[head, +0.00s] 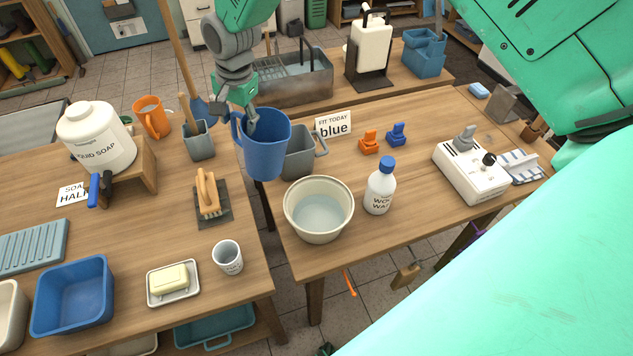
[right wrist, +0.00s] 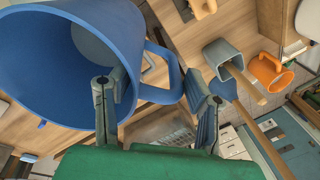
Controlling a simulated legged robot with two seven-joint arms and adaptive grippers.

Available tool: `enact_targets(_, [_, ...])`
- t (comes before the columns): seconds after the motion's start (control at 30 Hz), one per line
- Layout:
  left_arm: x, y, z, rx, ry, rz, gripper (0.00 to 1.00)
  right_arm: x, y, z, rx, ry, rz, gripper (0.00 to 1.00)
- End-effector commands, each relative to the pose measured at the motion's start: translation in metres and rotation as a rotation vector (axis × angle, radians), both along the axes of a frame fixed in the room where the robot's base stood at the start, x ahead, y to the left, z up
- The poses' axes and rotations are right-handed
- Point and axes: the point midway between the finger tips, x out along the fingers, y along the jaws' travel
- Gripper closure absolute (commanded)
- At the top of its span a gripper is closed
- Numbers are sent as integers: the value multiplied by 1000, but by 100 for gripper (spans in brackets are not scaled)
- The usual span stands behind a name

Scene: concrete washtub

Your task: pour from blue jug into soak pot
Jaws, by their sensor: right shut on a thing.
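The blue jug (head: 266,155) hangs above the gap between the two tables, roughly upright, behind and left of the pale round pot (head: 302,226). My right gripper (head: 248,118) is shut on the jug's handle. In the right wrist view the gripper (right wrist: 155,90) has one finger on each side of the handle, and the blue jug (right wrist: 50,75) fills the upper left. The pot stands on the right table with a grey-blue surface inside it. The jug's contents cannot be made out. My left gripper is not in view.
A grey jug (head: 298,163) stands close behind the blue jug. A white bottle (head: 380,190) stands just right of the pot. A card reading "blue" (head: 334,125) and small orange (head: 369,142) and blue (head: 397,134) fittings lie behind. A brush (head: 208,195) lies on the left table.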

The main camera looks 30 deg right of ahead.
Motion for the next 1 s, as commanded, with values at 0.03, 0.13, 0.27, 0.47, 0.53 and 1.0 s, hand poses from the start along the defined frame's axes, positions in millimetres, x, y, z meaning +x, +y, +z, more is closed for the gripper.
enact_targets(0.03, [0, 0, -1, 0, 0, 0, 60, -1, -2, -1, 3, 0, -3, 100])
enact_targets(0.13, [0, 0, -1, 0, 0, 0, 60, -2, -2, 0, 2, -1, -3, 100])
enact_targets(0.27, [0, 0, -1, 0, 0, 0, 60, -1, -1, 1, 3, -2, -3, 100])
enact_targets(0.47, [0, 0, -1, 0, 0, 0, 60, 0, -1, 16, 4, -5, -3, 100])
enact_targets(0.53, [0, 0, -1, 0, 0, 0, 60, 0, -1, 23, 3, -4, -2, 100])
enact_targets(1.0, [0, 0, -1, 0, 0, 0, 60, 1, -1, 49, -27, 54, -1, 100])
